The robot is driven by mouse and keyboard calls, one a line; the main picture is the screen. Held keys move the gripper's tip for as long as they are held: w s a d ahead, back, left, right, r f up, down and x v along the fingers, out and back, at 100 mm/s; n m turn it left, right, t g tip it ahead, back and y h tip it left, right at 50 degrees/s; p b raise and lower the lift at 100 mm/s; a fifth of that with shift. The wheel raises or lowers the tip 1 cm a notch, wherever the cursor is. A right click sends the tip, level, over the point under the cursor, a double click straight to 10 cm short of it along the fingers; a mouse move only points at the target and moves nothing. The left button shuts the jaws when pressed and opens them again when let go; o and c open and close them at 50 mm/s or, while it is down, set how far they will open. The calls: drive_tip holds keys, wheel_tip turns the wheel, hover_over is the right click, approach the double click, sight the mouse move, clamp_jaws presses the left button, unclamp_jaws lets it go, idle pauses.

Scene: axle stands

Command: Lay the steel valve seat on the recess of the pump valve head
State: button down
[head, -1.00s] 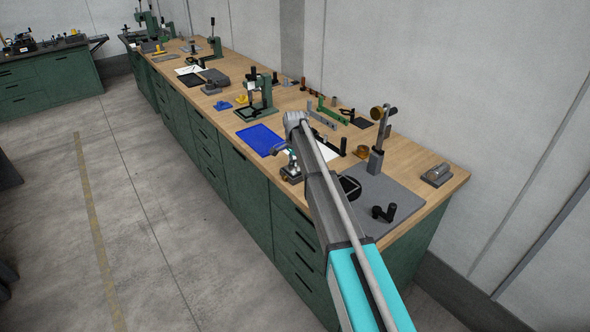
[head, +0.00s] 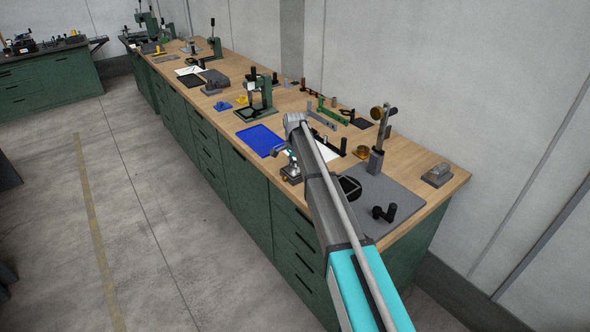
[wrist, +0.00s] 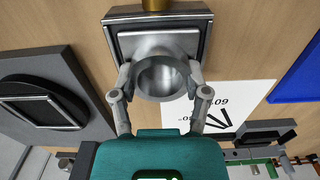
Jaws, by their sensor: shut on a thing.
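My gripper (wrist: 160,85) has its two fingers closed on the sides of the steel valve seat (wrist: 162,76), a round grey ring seen from above in the wrist view. Just beyond and partly under it is a square steel block in a dark frame (wrist: 190,42), which looks like the pump valve head. The seat overlaps the block's near part and hides its middle, so I cannot see the recess or tell whether they touch. In the head view my arm hides most of the gripper, and a small steel piece (head: 291,173) shows beside it.
A blue tray (head: 260,140) lies left of my arm, and a printed white sheet (wrist: 225,105) lies close by. A grey plate (head: 390,205) with a dark square fixture (head: 350,186) and an upright lever stand (head: 379,150) is to the right. Green tools stand farther back.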

unclamp_jaws()
drive_tip(key=shift+r, duration=0.1)
idle(0.3)
wheel_tip(320, 180, up, 8)
drive_tip(key=p, duration=0.8)
drive_tip(key=s+d, duration=0.3)
drive_tip(key=d, duration=0.2)
drive_tip(key=s+d+f, duration=0.1)
drive_tip(key=s+d, duration=0.2)
drive_tip(key=d, duration=0.3)
drive_tip(key=s+d+b, duration=0.1)
drive_tip(key=s+d, duration=0.3)
drive_tip(key=d, duration=0.2)
drive_tip(key=shift+s+d+f, duration=0.1)
drive_tip(key=shift+d+f, duration=0.05)
drive_tip(key=shift+d, duration=0.05)
drive_tip(key=shift+s, duration=0.1)
idle(0.4)
drive_tip(key=s+a+n, duration=0.2)
drive_tip(key=s+n, duration=0.8)
drive_tip(key=s, duration=1.9)
drive_tip(key=shift+n, duration=0.4)
